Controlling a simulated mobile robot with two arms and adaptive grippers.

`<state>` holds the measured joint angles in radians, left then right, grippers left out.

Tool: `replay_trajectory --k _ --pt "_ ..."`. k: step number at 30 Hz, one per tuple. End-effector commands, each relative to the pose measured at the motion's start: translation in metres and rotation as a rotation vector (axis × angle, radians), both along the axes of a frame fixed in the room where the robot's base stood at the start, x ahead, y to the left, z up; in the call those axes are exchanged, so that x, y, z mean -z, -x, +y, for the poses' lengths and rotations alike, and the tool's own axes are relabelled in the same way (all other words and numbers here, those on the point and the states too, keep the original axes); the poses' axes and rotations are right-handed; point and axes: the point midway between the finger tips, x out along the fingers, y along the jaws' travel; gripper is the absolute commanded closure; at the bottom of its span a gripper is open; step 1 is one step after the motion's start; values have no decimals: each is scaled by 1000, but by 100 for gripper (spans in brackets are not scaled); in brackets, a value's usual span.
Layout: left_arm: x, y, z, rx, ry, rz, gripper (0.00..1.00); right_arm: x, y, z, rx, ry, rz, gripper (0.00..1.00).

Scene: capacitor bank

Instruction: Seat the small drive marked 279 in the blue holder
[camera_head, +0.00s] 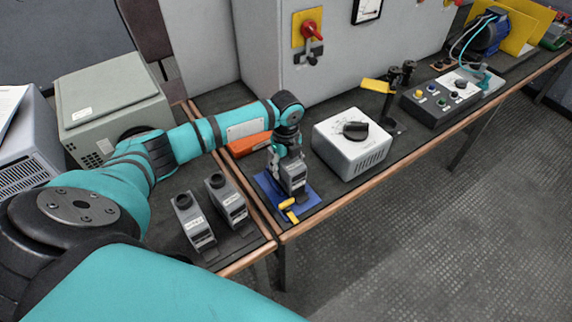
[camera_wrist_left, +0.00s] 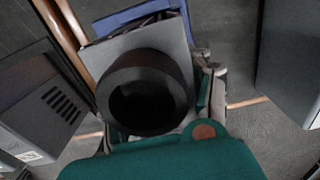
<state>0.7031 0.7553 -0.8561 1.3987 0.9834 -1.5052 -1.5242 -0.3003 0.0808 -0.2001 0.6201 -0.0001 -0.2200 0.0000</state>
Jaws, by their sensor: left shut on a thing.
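A small grey drive (camera_head: 294,178) is in my left gripper (camera_head: 288,158), which is shut on it. It stands roughly upright at the blue holder (camera_head: 268,197), which has yellow parts at its front. Whether the drive touches the holder's base or is just above it, I cannot tell. In the left wrist view the held drive (camera_wrist_left: 103,57) shows its grey top with a round black part, and a blue edge of the holder (camera_wrist_left: 130,17) shows beyond it. The marking on the held drive is too small to read. My right gripper is not in view.
Two similar grey drives (camera_head: 195,225) (camera_head: 229,202) stand on the near left bench. A white box with a black knob (camera_head: 344,146) is right of the holder. An orange item (camera_head: 247,144) lies behind. A grey cabinet (camera_head: 275,50) closes the back.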

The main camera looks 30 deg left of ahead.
Motion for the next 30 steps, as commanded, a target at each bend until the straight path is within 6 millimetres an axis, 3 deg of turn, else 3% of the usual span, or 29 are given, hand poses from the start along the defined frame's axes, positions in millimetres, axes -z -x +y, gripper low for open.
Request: replay_trajectory --k 17,18,24,30 --pt "7 -1 0 0 1 -3 100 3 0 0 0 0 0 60" --pt "7 -1 0 0 1 -3 46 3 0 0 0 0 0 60" --pt "7 0 0 0 1 -2 20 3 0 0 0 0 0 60" --pt "8 0 0 0 0 -1 20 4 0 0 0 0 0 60"
